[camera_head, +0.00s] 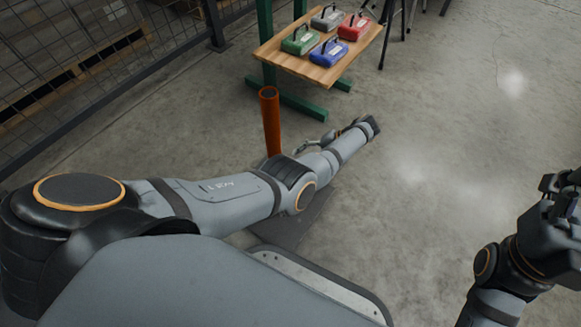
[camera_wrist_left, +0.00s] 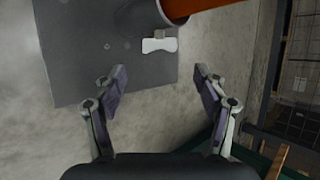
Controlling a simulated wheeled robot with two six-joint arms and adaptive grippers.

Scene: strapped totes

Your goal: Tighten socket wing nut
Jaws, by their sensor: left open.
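The wing nut (camera_wrist_left: 160,45) is a pale, two-winged piece in the left wrist view. It sits at the foot of the orange post (camera_wrist_left: 188,8), over a dark grey base plate (camera_wrist_left: 85,45). The orange post (camera_head: 270,122) stands upright in the head view, where my arm hides its foot and the wing nut. My left gripper (camera_wrist_left: 160,82) is open and empty. Its fingertips are apart on either side of the wing nut's line, short of it in the picture and not touching it. My right gripper (camera_head: 560,188) is at the right edge, its fingers unclear.
A wooden-topped table (camera_head: 290,62) with green legs stands at the back, holding several handled cases, including a green case (camera_head: 300,41) and a blue case (camera_head: 328,52). A mesh fence (camera_head: 100,60) runs along the left. The concrete floor at the right is open.

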